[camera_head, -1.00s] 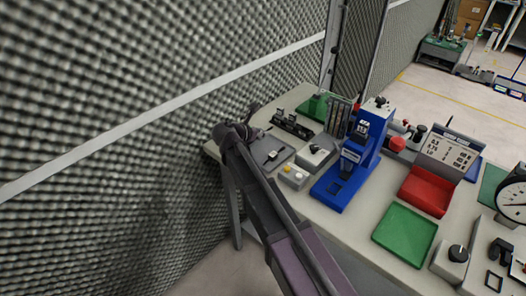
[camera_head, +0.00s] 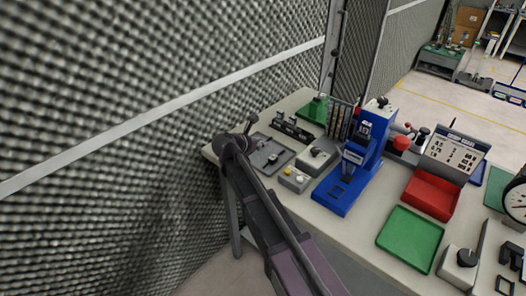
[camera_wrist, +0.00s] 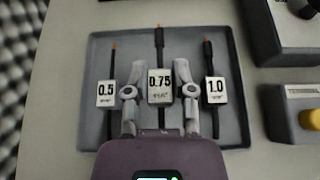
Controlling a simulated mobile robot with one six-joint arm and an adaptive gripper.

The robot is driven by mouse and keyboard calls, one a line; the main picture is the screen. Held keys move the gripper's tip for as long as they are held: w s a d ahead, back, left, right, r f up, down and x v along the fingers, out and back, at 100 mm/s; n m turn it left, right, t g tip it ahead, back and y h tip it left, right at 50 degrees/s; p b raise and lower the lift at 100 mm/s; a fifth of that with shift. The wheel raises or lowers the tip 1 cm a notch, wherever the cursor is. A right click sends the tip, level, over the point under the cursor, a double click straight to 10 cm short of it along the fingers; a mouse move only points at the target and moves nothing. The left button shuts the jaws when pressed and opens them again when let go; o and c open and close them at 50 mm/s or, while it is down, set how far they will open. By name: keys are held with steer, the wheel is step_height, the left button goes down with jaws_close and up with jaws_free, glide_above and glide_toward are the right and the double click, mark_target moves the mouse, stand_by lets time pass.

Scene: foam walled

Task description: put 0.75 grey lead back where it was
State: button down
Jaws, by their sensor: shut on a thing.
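The 0.75 grey lead (camera_wrist: 160,85) has a white tag, a dark body and an orange tip. In the wrist view my gripper (camera_wrist: 159,88) is shut on it, one finger on each side of the tag. It is over the middle of the grey tray (camera_wrist: 133,52), between the 0.5 lead (camera_wrist: 107,93) and the 1.0 lead (camera_wrist: 215,90), roughly in line with them. Its tag looks larger than the other two. I cannot tell whether it touches the tray floor. In the head view the tray (camera_head: 268,152) is at the bench's left end, beside my arm's end.
A grey box with a yellow button (camera_head: 294,179) and another grey box (camera_head: 316,158) stand right of the tray. A blue press (camera_head: 346,180), a red bin (camera_head: 432,195) and a green tray (camera_head: 410,237) are farther right. The foam wall (camera_head: 120,110) is close on the left.

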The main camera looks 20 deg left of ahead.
mark_target(261, 149)
steer(key=shift+f+b, duration=1.2)
steer(key=shift+f, duration=0.3)
steer(key=shift+f, duration=0.2)
steer(key=shift+c, duration=2.3)
jaws_free()
steer(key=shift+r, duration=0.1)
steer(key=shift+r, duration=0.15)
steer(key=shift+s+r, duration=0.15)
steer(key=p+v, duration=0.5)
steer(key=v, duration=0.4)
steer(key=shift+s+a+r, duration=0.15)
steer(key=shift+s+r, duration=0.1)
steer(key=shift+s, duration=0.05)
steer(key=shift+p+v, duration=0.4)
steer(key=shift+v, duration=0.5)
steer(key=shift+f, duration=0.15)
